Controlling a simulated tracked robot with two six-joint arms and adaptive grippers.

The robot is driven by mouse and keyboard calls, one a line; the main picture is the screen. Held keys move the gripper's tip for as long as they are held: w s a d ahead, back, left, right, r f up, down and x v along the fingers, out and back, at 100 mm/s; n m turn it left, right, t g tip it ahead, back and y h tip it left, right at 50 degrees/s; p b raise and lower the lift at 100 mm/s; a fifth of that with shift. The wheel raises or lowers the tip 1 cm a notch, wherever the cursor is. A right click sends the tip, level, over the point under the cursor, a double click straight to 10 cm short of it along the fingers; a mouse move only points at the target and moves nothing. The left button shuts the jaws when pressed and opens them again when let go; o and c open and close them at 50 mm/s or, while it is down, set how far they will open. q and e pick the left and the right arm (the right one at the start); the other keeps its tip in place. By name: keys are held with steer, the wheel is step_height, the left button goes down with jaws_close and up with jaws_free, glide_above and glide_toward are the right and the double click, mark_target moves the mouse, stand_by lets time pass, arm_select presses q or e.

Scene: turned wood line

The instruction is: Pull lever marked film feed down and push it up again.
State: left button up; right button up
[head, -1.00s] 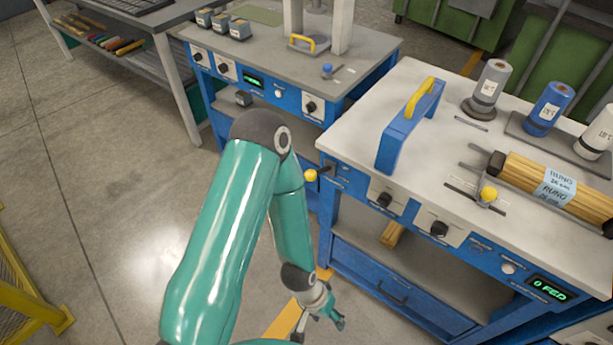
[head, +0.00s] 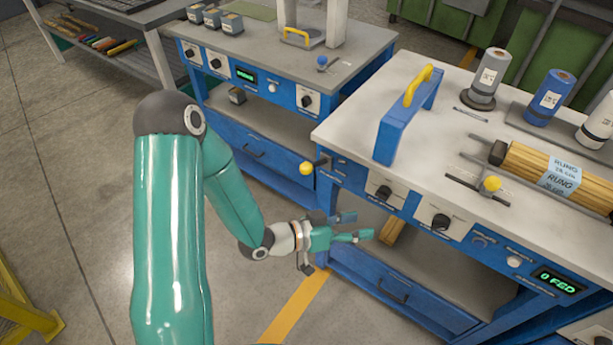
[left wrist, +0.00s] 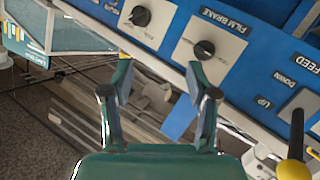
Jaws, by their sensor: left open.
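The film feed lever has a yellow ball knob (head: 306,169) on a dark arm and sticks out from the left end of the blue front panel (head: 408,208) of the right-hand bench. In the left wrist view the yellow knob (left wrist: 294,170) is at the bottom right, partly cut off. Labels reading FEED, DOWN and UP appear upside down near it. My left gripper (head: 352,226) is open and empty, in front of the panel, lower and to the right of the knob in the head view. Its two fingers (left wrist: 158,75) are spread in the wrist view, apart from the lever.
A black knob (left wrist: 205,49) labelled FILM BRAKE is beyond the fingers. A second yellow knob (head: 492,183) stands on the benchtop near the wrapped wooden rungs (head: 548,177).

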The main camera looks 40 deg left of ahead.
arm_select(q)
steer(key=s+a+r+m+t+b, duration=0.1)
steer(key=s+a+r+t+b, duration=0.1)
steer(key=a, duration=0.3)
steer(key=s+a+r+m+t+b, duration=0.1)
steer(key=s+a+r+t+b, duration=0.15)
steer(key=a, duration=0.25)
steer(key=y+b, duration=0.4)
steer(key=b, duration=0.1)
glide_toward(307, 168)
steer(key=shift+n+t+y, duration=0.3)
steer(key=shift+n+t, duration=0.05)
steer(key=shift+n, duration=0.05)
steer(key=x, duration=0.3)
steer(key=f+x, duration=0.1)
steer(key=x, duration=0.6)
steer(key=shift+w+a+f, duration=0.2)
steer(key=shift+w+f, duration=0.2)
steer(key=shift+w, duration=0.05)
arm_select(e)
step_height(307, 168, down, 11)
arm_select(q)
jaws_close()
